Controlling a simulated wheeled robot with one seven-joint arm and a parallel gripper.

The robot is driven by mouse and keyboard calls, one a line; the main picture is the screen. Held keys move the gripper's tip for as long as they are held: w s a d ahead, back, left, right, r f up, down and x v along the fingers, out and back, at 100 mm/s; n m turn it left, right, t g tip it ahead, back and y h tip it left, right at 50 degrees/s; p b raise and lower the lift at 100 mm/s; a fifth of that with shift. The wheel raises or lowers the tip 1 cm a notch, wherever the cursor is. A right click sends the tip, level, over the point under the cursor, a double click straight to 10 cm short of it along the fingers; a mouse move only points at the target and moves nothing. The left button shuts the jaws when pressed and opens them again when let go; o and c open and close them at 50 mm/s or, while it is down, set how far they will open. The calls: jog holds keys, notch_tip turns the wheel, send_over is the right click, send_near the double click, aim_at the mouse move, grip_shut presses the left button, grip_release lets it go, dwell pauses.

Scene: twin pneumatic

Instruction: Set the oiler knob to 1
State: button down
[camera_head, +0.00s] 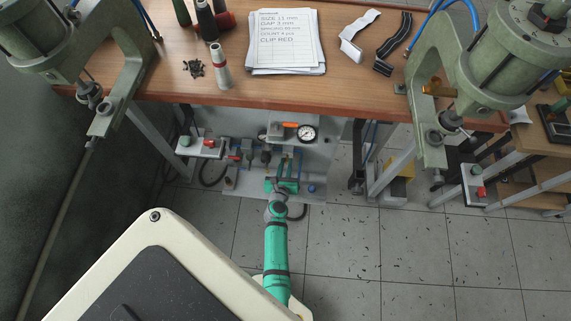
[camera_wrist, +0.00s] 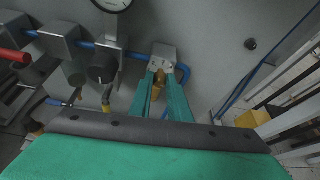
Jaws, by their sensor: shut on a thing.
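My gripper (camera_head: 284,182) reaches under the bench to the pneumatic panel. In the wrist view its two green fingers (camera_wrist: 161,78) are closed around a small brass-coloured knob (camera_wrist: 158,83), which I take to be the oiler knob. The knob sits just below a grey block (camera_wrist: 163,55), where a blue hose bends away to the right. The fingers partly cover the knob, and no scale or number on it can be read. In the head view the knob is hidden by my gripper.
A black round knob (camera_wrist: 102,68) sits left of my fingers, with a pressure gauge (camera_wrist: 113,3) above. A red handle (camera_wrist: 14,55) is at far left. The wooden bench top (camera_head: 300,95) overhangs the panel. A yellow object (camera_wrist: 252,119) lies at right.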

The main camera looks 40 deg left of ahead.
jog(key=shift+s+a, duration=0.1)
jog(key=shift+s+a+f+n+t+h, duration=0.2)
jog(key=shift+n+t+h, duration=0.65)
jog(key=shift+n, duration=1.7)
jog(key=shift+s+a+f+n+t+h, duration=0.15)
jog(key=shift+f+n+t+h, duration=0.2)
jog(key=shift+n+t, duration=1.7)
jog(key=shift+a+f+n+t+h, duration=0.25)
jog(key=shift+n+t+h, duration=0.3)
jog(key=shift+n, duration=2.55)
jog(key=shift+d, duration=0.1)
jog(key=c, duration=1.7)
grip_release()
jog(key=shift+o, duration=0.2)
jog(key=shift+d, duration=0.1)
